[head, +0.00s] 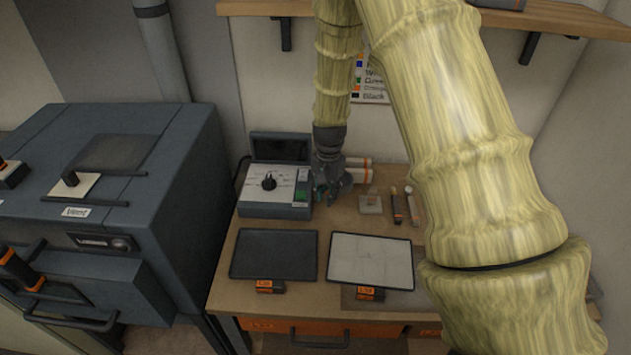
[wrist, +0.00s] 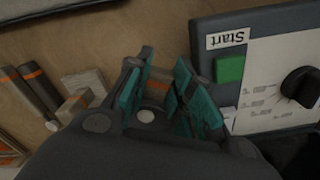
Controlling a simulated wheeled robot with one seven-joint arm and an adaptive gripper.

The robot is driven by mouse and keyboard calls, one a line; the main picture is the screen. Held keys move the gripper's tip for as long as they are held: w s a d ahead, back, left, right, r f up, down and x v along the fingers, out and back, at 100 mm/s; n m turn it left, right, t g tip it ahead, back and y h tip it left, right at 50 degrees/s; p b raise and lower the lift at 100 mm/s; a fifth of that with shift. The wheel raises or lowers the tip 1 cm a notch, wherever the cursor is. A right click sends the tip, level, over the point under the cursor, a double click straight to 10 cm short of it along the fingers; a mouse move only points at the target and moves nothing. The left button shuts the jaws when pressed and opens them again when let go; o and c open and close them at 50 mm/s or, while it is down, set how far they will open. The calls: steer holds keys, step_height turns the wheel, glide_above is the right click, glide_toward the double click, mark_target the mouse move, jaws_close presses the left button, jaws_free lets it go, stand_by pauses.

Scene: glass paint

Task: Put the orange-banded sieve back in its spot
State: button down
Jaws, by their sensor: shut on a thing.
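The sieve (wrist: 157,92) shows in the wrist view as a small brownish piece with an orange band, between the teal finger pads. Most of it is hidden by the fingers. My gripper (wrist: 160,100) is shut on it. In the head view my gripper (head: 332,188) points down at the back of the workbench, just right of the control box (head: 272,191) and its green Start button (head: 301,189). The sieve cannot be made out there. I cannot tell whether it touches the bench, nor which place is its spot.
A pale block (head: 370,203) and slim orange-banded tools (head: 397,207) lie right of my gripper. White orange-banded cylinders (head: 358,163) lie behind it. A dark panel (head: 274,254) and a white panel (head: 370,261) cover the bench front. A grey-blue oven (head: 110,200) stands left.

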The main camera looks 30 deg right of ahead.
mark_target(328, 215)
steer(key=shift+s+d+f, duration=0.1)
steer(key=shift+s+f, duration=0.15)
steer(key=shift+s+f+b, duration=0.25)
steer(key=shift+s+b, duration=0.25)
steer(key=shift+b, duration=0.05)
steer(key=shift+s+f+b, duration=0.2)
steer(key=shift+s+b, duration=0.3)
steer(key=shift+f+b, duration=0.3)
steer(key=shift+f, duration=0.05)
steer(key=w+f, duration=0.2)
steer(key=shift+w+f+b, duration=0.1)
steer(key=shift+f+b, duration=0.2)
steer(key=shift+b, duration=0.05)
steer(key=shift+s+r, duration=0.25)
steer(key=shift+s, duration=0.15)
steer(key=shift+s+r, duration=0.2)
steer(key=shift+s, duration=0.05)
steer(key=shift+w+a+f, duration=0.2)
steer(key=shift+w+f, duration=0.1)
steer(key=shift+w, duration=0.1)
steer(key=shift+s+d+r, duration=0.1)
steer(key=shift+s+r, duration=0.1)
steer(key=shift+s, duration=0.1)
steer(key=shift+w+f, duration=0.15)
steer(key=shift+f, duration=0.15)
steer(key=shift+f, duration=0.35)
